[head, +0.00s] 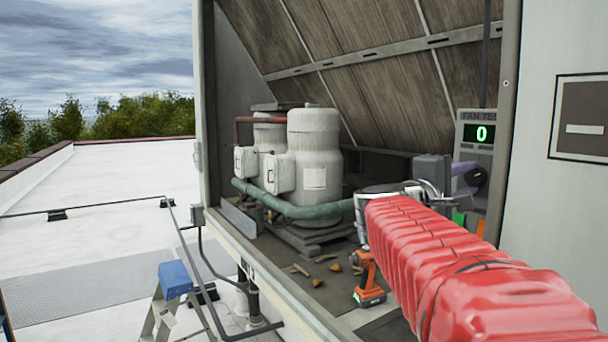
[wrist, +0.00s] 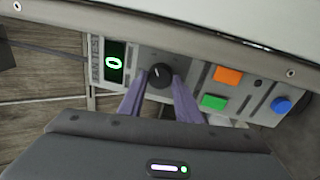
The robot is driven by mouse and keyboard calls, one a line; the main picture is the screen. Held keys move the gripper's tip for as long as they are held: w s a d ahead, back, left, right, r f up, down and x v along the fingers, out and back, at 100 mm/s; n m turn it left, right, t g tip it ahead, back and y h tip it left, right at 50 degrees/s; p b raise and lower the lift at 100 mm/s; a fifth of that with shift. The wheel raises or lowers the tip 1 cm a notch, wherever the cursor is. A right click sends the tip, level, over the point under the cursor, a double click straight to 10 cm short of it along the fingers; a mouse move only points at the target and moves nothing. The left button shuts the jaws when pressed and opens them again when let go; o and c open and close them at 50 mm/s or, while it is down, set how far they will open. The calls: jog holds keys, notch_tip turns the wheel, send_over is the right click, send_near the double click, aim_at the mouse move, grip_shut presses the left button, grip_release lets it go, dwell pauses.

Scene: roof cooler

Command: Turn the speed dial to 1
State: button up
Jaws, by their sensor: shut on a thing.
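The speed dial (wrist: 159,76) is a round black knob with a small white mark, on the grey fan test panel (head: 472,117). In the wrist view the dial sits between the two purple fingers of my gripper (wrist: 160,84), which is shut on it. The green display (head: 482,134) reads 0, and it also shows sideways in the wrist view (wrist: 115,63). In the head view my gripper (head: 472,178) is at the panel, and it and my red-sleeved arm hide the dial.
Pale compressor tanks (head: 313,150) and a teal pipe (head: 300,208) stand left of my arm. An orange drill (head: 367,280) stands below it.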

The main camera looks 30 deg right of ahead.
jog(key=shift+s+d+f, duration=0.1)
dwell(0.3)
jog(key=o, duration=0.8)
jog(key=shift+a, duration=0.65)
jog(key=s+a+f, duration=0.1)
jog(key=a, duration=1.1)
jog(key=shift+s+a, duration=0.2)
jog(key=shift+s, duration=0.2)
jog(key=shift+w, duration=0.1)
